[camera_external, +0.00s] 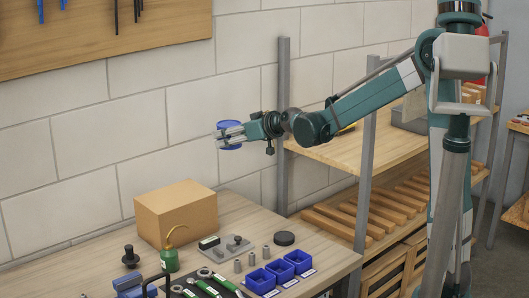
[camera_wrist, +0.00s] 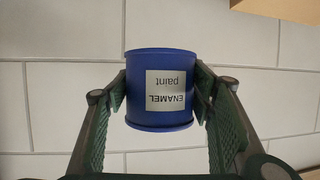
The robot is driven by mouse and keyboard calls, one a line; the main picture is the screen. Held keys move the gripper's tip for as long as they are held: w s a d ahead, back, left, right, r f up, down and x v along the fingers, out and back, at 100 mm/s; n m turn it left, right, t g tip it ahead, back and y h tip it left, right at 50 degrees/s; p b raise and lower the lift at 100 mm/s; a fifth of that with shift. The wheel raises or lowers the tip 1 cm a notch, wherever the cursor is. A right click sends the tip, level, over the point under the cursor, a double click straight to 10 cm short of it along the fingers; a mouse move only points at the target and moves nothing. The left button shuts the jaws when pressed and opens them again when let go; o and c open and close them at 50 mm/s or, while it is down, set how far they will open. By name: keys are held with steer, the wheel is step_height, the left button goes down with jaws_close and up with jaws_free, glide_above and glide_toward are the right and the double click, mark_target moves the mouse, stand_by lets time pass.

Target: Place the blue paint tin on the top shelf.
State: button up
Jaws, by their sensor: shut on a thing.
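The blue paint tin (camera_wrist: 160,117) has a pale label reading "ENAMEL paint", which appears upside down in the wrist view. My gripper (camera_wrist: 161,95) is shut on the tin, with one green finger pad on each side of it. In the external view my gripper (camera_external: 229,137) holds the blue tin (camera_external: 228,148) in the air, in front of the block wall and above the workbench. The shelf unit stands right of the gripper; its top shelf (camera_external: 338,153) is a wooden board, partly hidden behind my arm. The tin is apart from the shelf.
A cardboard box (camera_external: 177,213) stands on the workbench below the tin. A green oil can (camera_external: 169,258), blue bins (camera_external: 280,270) and small tools crowd the bench. A grey shelf post (camera_external: 284,130) rises between the gripper and the shelf. The shelf's front left board is clear.

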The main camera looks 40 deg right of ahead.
mark_target(230, 123)
steer(key=shift+r, duration=1.9)
steer(key=shift+d+r, duration=0.1)
steer(key=shift+r, duration=0.1)
steer(key=s+d+f+m+h+p, duration=0.1)
steer(key=d+f+m+h+p, duration=0.15)
steer(key=d, duration=0.65)
steer(key=s+d+f+m+g+h+p, duration=0.1)
steer(key=d+f+m+h+p, duration=0.15)
steer(key=d, duration=0.65)
steer(key=s+d+f+m+h+p, duration=0.1)
steer(key=d+f+m+h, duration=0.2)
steer(key=d, duration=0.6)
steer(key=s+d+r+m+g+h+p, duration=0.2)
steer(key=s+d+r+m+g, duration=0.15)
steer(key=d, duration=0.65)
steer(key=s+d+r+m+g+h+p, duration=0.25)
steer(key=s+d, duration=0.25)
steer(key=d, duration=0.4)
steer(key=s+d+r+m+g+h+p, duration=0.1)
steer(key=s+d+r+m+g+h, duration=0.2)
steer(key=d, duration=0.7)
step_height(230, 123, down, 6)
steer(key=g, duration=0.1)
steer(key=shift+s+m, duration=0.4)
steer(key=shift+a, duration=0.1)
steer(key=shift+f, duration=3.15)
